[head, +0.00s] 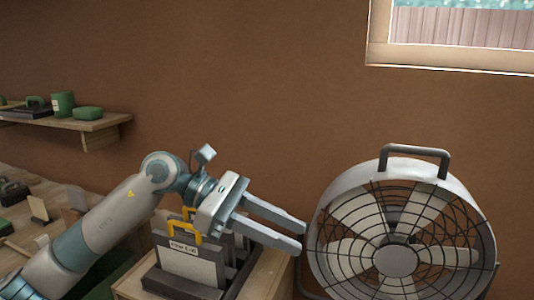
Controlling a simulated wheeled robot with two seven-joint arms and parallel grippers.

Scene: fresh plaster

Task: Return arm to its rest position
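My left arm comes in from the lower left and reaches toward the middle of the head view. My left gripper (301,233) is open, with a gap between its two long grey fingers and nothing between them. Its fingertips point right, close to the left rim of a large drum fan (395,262) in the picture; I cannot tell if they touch it. The wrist is in front of a holder with labelled panels (190,266) that have yellow handles. My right gripper is not in view.
The panels' holder stands on a wooden stand (270,277). A wall shelf (95,122) at left carries green containers (63,104). A cluttered wooden bench (50,190) lies below it. A window (455,35) is at upper right. The brown wall above the arm is clear.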

